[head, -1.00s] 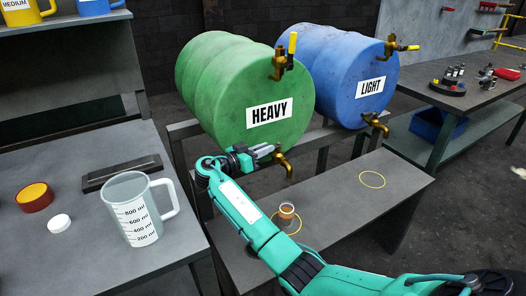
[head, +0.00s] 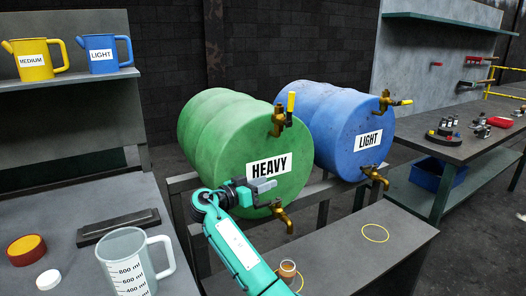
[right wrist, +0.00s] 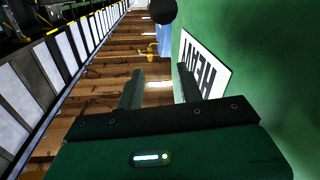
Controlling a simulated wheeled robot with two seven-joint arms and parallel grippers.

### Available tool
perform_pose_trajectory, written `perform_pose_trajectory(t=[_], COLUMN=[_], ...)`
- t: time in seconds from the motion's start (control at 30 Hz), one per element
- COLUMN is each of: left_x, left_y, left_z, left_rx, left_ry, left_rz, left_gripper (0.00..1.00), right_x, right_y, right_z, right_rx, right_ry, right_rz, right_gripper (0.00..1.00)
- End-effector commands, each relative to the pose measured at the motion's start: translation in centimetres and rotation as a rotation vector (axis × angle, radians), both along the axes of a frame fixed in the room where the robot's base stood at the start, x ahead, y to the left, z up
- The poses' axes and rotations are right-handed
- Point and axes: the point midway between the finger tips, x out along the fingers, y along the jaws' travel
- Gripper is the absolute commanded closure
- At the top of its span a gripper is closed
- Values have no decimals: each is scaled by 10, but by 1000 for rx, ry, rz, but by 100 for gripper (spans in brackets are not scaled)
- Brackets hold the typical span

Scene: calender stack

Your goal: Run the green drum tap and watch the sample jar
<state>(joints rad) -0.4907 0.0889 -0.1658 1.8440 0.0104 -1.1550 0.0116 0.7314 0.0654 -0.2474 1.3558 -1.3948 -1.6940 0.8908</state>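The green drum (head: 215,150) marked HEAVY lies on its side on a stand. Its upper brass tap (head: 279,122) has an upright yellow handle, and its lower brass tap (head: 281,212) points down. The sample jar (head: 287,271), small and clear with amber-brown contents, stands on the low bench below the lower tap. I see no stream between them. My right gripper (head: 265,187) is at the drum face, just below the label and above left of the lower tap. In the right wrist view its fingers (right wrist: 160,88) are apart and empty, beside the label (right wrist: 200,65). My left gripper is out of view.
The blue drum (head: 335,130) marked LIGHT lies to the right. An empty yellow ring (head: 375,233) marks the low bench (head: 350,258). A measuring jug (head: 130,265) stands on the left table near a white cap (head: 48,280). Labelled jugs (head: 104,53) stand on a shelf.

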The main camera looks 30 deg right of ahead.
Motion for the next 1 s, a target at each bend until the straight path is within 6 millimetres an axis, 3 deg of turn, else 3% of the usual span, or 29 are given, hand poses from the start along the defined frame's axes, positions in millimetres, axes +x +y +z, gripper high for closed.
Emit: perform_pose_trajectory(t=[0.3,0.5,0.7,0.93,1.0], left_x=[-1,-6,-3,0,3], left_y=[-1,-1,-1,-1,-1], left_z=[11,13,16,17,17], left_rx=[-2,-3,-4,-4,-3], left_ry=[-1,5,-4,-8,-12], left_rz=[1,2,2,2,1], left_gripper=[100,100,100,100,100], right_x=[0,0,0,0,0], right_y=[0,0,0,0,0], right_z=[80,112,124,125,125], right_rx=[1,1,1,1,0], right_ry=[-5,-2,1,1,2], right_rz=[0,0,-1,-1,0], right_gripper=[63,63,63,63,73])
